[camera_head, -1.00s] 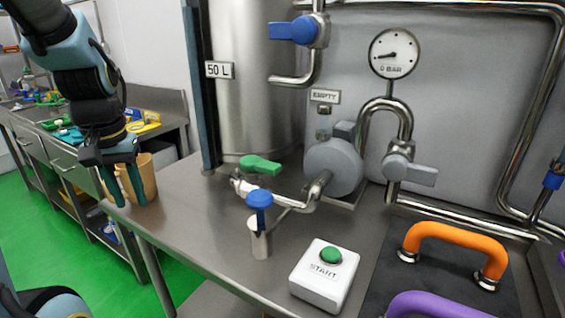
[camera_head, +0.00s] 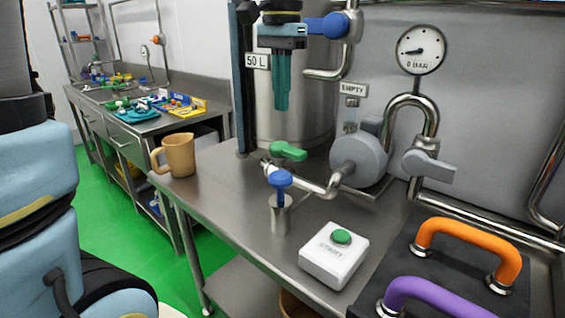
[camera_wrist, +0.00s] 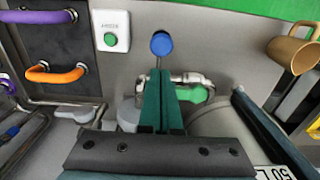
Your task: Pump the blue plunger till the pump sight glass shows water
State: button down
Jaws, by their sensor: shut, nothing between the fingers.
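The blue plunger (camera_head: 279,180) stands upright on its steel cylinder (camera_head: 280,214) near the front of the bench. Its round blue top (camera_wrist: 161,44) shows in the wrist view just beyond my fingertips. My gripper (camera_head: 282,106) points down with its teal fingers together and empty. In the head view it is in front of the tank, higher than the plunger and apart from it. The grey pump (camera_head: 358,161) sits behind the plunger. A plate above the pump reads EMPTY (camera_head: 353,89). The small sight glass (camera_head: 351,102) is below that plate.
A green valve lever (camera_head: 288,151) is close behind the plunger. Orange (camera_head: 470,243) and purple (camera_head: 440,296) handles are farther right. A tan mug (camera_head: 177,155) stands at the left bench edge. The gauge (camera_head: 420,49) reads 0 bar.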

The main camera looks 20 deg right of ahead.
aim_at(281, 176)
notch_tip(281, 176, down, 14)
jog(key=p, duration=0.2)
jog(key=shift+p, duration=0.3)
notch_tip(281, 176, down, 4)
jog(key=shift+b, duration=1.15)
jog(key=shift+a, duration=0.1)
